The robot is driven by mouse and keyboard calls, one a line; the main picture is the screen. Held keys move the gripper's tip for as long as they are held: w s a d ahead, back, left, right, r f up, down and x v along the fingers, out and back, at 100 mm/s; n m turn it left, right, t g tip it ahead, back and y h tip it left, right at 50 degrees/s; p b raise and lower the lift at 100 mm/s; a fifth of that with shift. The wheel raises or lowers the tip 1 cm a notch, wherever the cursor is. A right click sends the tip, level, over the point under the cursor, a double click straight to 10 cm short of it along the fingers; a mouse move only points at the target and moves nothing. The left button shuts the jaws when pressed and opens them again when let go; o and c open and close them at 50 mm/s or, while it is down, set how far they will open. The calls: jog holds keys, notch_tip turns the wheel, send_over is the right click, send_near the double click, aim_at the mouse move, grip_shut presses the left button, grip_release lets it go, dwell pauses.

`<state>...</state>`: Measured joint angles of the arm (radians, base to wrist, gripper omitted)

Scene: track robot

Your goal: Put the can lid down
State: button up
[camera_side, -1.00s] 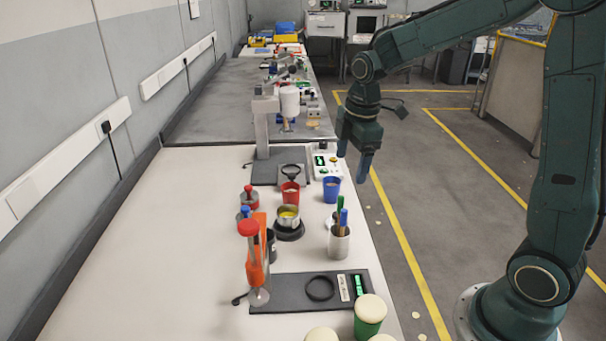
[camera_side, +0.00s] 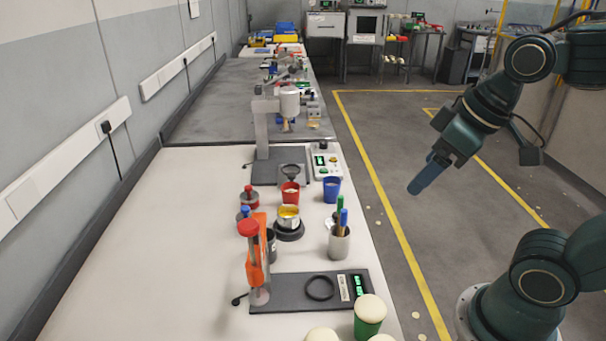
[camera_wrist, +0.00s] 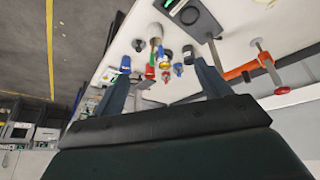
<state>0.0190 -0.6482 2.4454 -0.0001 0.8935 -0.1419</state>
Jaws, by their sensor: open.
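My gripper (camera_side: 428,178) is raised to the right of the bench, over the floor. Its two fingers are apart and nothing is between them in the wrist view (camera_wrist: 163,80). An open metal can (camera_side: 288,216) with yellow contents stands on a dark round base on the white bench. A small pale disc, possibly the can lid (camera_side: 329,223), lies flat beside the pen cup and is partly hidden by it.
The pen cup (camera_side: 339,243), red cup (camera_side: 290,193) and blue cup (camera_side: 332,190) crowd the bench's right side. An orange clamp (camera_side: 257,262) stands at the front by a dark plate (camera_side: 290,293). A green container (camera_side: 369,318) with a cream top stands nearby. The bench's left side is clear.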

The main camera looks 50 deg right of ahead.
jog(key=shift+s+a+f+m, duration=0.1)
jog(key=shift+s+m, duration=0.25)
jog(key=shift+s, duration=0.2)
jog(key=shift+s+a+f+m, duration=0.1)
jog(key=shift+s+m, duration=0.25)
jog(key=shift+s, duration=0.2)
